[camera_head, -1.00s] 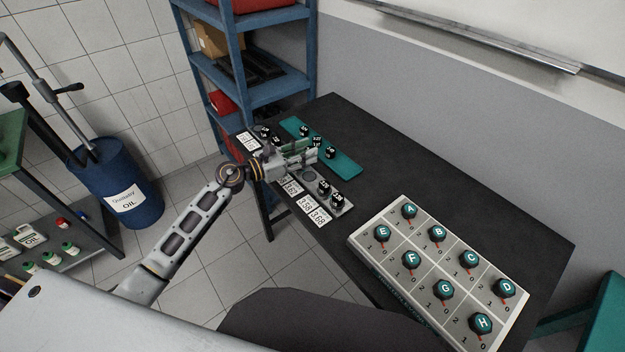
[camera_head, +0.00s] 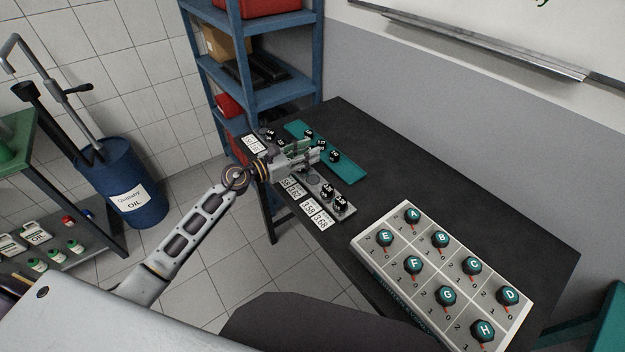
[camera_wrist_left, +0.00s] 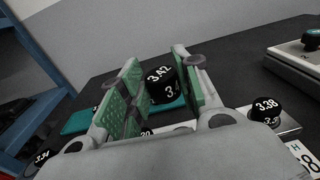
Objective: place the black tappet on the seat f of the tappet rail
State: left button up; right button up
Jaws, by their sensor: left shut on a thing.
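My left gripper (camera_head: 308,155) is shut on a black tappet (camera_wrist_left: 161,84) marked 3.42, which sits between its green pads in the left wrist view. In the head view the gripper hides that tappet. The gripper is over the grey tappet rail (camera_head: 346,211), near its middle. A black tappet marked 3.38 (camera_wrist_left: 266,108) sits on the rail, right of the gripper in the wrist view. Two tappets show at the rail's near end and more at its far end. Seat letters are not legible, so I cannot tell seat f.
A teal tray (camera_head: 352,174) with black tappets lies behind the rail. White number cards (camera_head: 318,219) line the rail's front. A box with lettered teal knobs (camera_head: 370,262) stands at the right. The black table (camera_head: 420,165) is clear behind it. A blue shelf (camera_head: 275,85) stands beyond.

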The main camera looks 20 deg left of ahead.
pick_arm(q)
jog(key=b, duration=0.1)
send_over(308, 182)
notch_tip(308, 182, down, 5)
jog(key=shift+f, duration=0.55)
pick_arm(e)
jog(key=shift+w+d+f, duration=0.45)
jog(key=shift+d+f, duration=0.05)
jog(key=shift+d, duration=0.05)
pick_arm(q)
jog(key=shift+f+b, duration=0.3)
jog(key=shift+f, duration=1.6)
pick_arm(e)
jog(key=shift+s+d+f, duration=0.25)
jog(key=shift+s+d, duration=0.1)
pick_arm(q)
jog(key=shift+f, duration=0.1)
pick_arm(e)
jog(key=shift+d+f, duration=0.1)
